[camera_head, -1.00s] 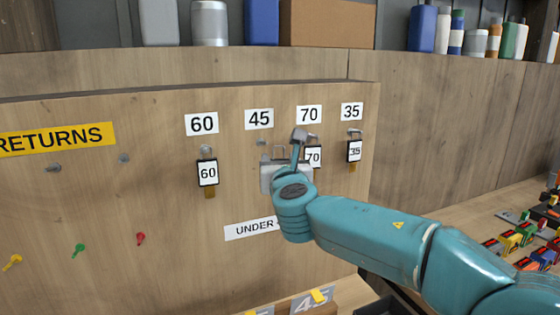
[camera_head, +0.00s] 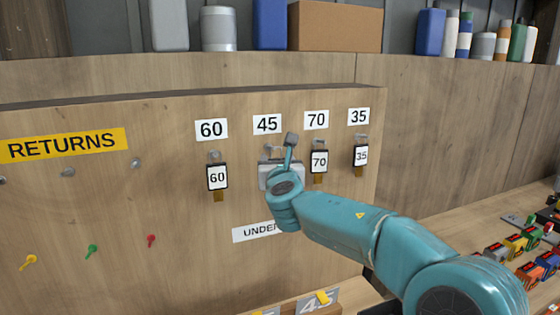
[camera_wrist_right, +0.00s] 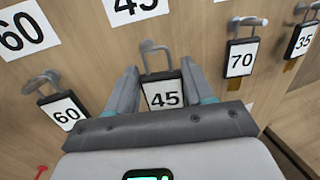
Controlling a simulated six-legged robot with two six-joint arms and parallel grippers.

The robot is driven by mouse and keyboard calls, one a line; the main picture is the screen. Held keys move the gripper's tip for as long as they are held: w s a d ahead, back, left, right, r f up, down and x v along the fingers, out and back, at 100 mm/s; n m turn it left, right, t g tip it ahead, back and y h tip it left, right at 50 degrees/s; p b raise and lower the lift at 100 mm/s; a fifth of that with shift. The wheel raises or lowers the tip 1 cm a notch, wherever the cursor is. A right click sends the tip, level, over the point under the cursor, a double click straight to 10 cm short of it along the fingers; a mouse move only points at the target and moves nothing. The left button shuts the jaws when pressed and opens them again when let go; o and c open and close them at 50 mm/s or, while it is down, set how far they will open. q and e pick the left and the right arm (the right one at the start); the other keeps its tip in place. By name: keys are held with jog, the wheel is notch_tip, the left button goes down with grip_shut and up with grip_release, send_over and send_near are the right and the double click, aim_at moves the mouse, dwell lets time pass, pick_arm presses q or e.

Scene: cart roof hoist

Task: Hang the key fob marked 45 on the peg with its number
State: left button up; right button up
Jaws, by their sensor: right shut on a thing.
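My right gripper (camera_head: 284,160) is in front of the board, below the 45 label (camera_head: 267,124). It is shut on the 45 fob (camera_wrist_right: 164,94), a white tag in a dark frame, seen upright between the fingers (camera_wrist_right: 160,88) in the right wrist view. The fob's wire loop overlaps the peg (camera_wrist_right: 148,45) under the 45 label there; I cannot tell whether the loop is around the peg. In the head view the gripper hides most of this fob. My left gripper is not in view.
The 60 fob (camera_head: 217,177) hangs to the left, the 70 fob (camera_head: 319,162) close on the right, and the 35 fob (camera_head: 361,156) beyond it. Bare pegs (camera_head: 68,172) are under the yellow RETURNS sign (camera_head: 63,145). Coloured keys (camera_head: 92,251) are lower left.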

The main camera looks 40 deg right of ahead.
jog(key=shift+w+d+r+p, duration=0.15)
jog(key=shift+w+d+p, duration=0.05)
jog(key=shift+w+p, duration=0.4)
jog(key=shift+w+d, duration=0.15)
jog(key=shift+w, duration=0.3)
jog(key=shift+w+f, duration=0.3)
jog(key=shift+w, duration=0.2)
jog(key=shift+w+d, duration=0.1)
jog(key=shift+w, duration=0.1)
jog(key=shift+s, duration=0.15)
